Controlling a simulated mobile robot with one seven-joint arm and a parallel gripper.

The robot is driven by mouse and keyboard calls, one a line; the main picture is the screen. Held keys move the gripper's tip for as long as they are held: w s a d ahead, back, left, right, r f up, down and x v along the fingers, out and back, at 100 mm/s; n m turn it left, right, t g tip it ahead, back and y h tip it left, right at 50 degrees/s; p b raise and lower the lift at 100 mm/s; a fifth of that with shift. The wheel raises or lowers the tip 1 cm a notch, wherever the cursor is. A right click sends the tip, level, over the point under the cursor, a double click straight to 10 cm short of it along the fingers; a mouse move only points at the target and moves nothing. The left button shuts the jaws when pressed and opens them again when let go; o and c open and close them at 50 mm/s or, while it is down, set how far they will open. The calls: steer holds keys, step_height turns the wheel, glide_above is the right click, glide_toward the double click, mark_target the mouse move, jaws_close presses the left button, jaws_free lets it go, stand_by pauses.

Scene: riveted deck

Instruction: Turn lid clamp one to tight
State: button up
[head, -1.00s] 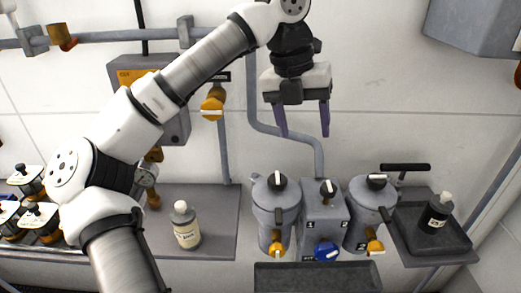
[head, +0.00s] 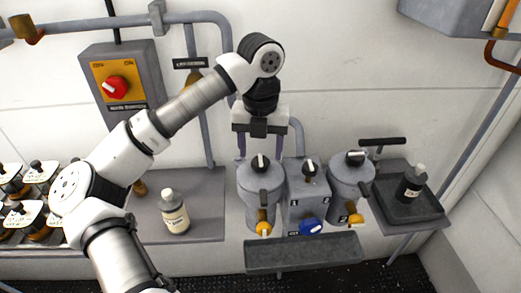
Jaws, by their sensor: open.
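The left grey vessel (head: 260,192) carries a black knob with a white pointer mark (head: 261,163) on its lid, apparently lid clamp one. The mark points roughly away from me. My gripper (head: 262,151) points down just above this knob, its two fingers spread to either side in the picture. It is open and empty. I cannot tell whether the fingers touch anything. The right grey vessel (head: 350,188) has a similar black knob (head: 355,158) on its lid. A grey block (head: 306,192) marked 1 and 2 stands between the vessels.
Yellow taps (head: 263,229) and a blue knob (head: 311,227) sit low in front, above a grey trough (head: 303,252). A labelled bottle (head: 174,212) stands on the left shelf, a dark bottle (head: 411,184) in the right tray (head: 424,208). A pipe rises behind my gripper.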

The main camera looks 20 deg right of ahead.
steer(key=shift+f, duration=1.15)
steer(key=c, duration=1)
